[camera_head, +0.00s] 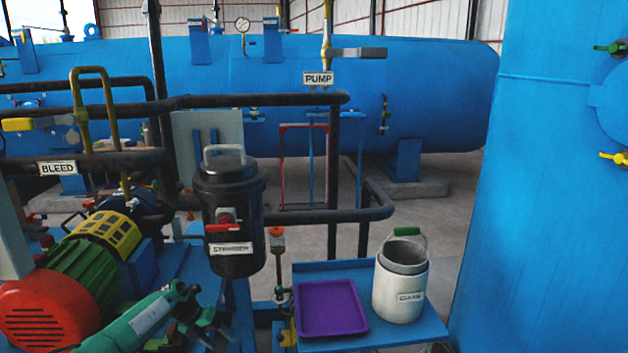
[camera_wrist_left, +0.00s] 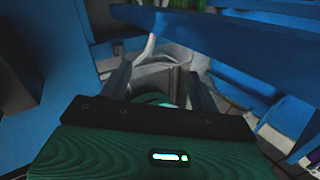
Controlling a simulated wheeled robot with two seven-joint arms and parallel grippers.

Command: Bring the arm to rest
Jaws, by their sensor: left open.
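My left arm, green with a white label, comes in from the lower left in the head view. Its gripper (camera_head: 222,327) is low, in front of the blue stand, left of the purple tray (camera_head: 332,308). The dark fingers are open and apart, with nothing seen between them. In the left wrist view the two fingers of the gripper (camera_wrist_left: 160,85) point away over grey floor and blue frame parts. My right gripper does not show.
A black strainer (camera_head: 229,215) stands above and behind the gripper. A red, green and yellow pump motor (camera_head: 75,280) is close on the left. A white can (camera_head: 400,285) stands on the blue table (camera_head: 405,333). Blue beams (camera_wrist_left: 225,40) cross the wrist view.

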